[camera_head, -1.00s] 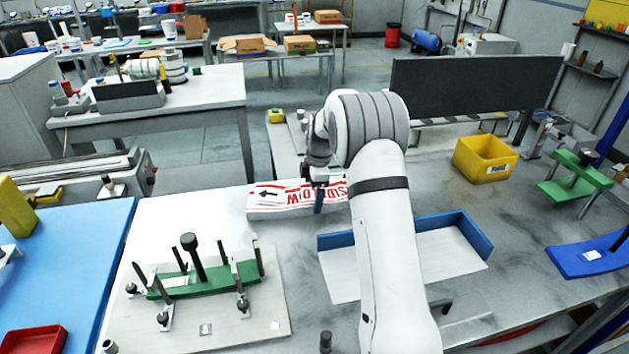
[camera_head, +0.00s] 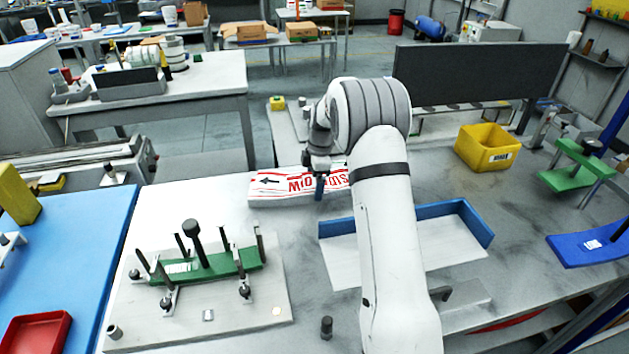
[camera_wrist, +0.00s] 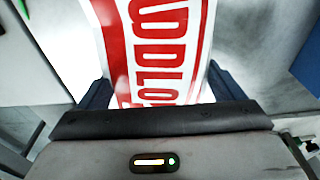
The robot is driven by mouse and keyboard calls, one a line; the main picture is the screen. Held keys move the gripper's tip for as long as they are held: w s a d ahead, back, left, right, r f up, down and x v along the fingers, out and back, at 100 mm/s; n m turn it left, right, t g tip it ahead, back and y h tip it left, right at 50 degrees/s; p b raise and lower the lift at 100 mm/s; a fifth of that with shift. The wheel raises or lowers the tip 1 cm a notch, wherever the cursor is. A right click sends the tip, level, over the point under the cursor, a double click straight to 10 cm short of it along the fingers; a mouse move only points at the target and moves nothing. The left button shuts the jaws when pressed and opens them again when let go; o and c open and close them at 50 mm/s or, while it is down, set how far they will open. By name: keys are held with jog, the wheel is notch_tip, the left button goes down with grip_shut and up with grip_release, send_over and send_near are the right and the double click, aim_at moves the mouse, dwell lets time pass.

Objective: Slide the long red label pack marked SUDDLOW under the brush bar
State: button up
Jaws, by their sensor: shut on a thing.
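The label pack (camera_head: 270,188) is long, white with red bands and red lettering, and has a black arrow near its left end. It lies over the pale worktop behind the fixture; I cannot tell whether it touches the surface. My gripper (camera_head: 320,190) is shut on the pack around its middle, and my arm hides its right end. In the wrist view the pack (camera_wrist: 155,50) runs between the two dark fingers of my gripper (camera_wrist: 160,85), with letters "DDLO" readable. I cannot tell which part is the brush bar; a long dark panel (camera_head: 475,72) stands at back right.
A green fixture (camera_head: 240,262) with upright posts stands front left. A blue mat (camera_head: 65,240) lies at far left. Bare worktop lies left of the pack.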

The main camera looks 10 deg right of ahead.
jog(key=shift+c, duration=0.9)
jog(key=o, duration=1.3)
jog(key=shift+o, duration=0.2)
jog(key=r, duration=0.2)
jog(key=r+b, duration=0.1)
jog(key=r, duration=0.1)
jog(key=d+r, duration=0.1)
jog(key=r, duration=0.2)
jog(key=shift+r, duration=0.1)
jog(key=s+a+r+m+t, duration=0.1)
jog(key=s+r+m, duration=0.4)
jog(key=s, duration=0.4)
jog(key=s+a+r+m+t, duration=0.1)
jog(key=s+r+m, duration=0.4)
jog(key=s, duration=0.5)
jog(key=s+f+m+t+h, duration=0.1)
jog(key=s+m, duration=0.7)
jog(key=s, duration=1.1)
jog(key=shift+a+f, duration=0.3)
jog(key=shift+f, duration=0.4)
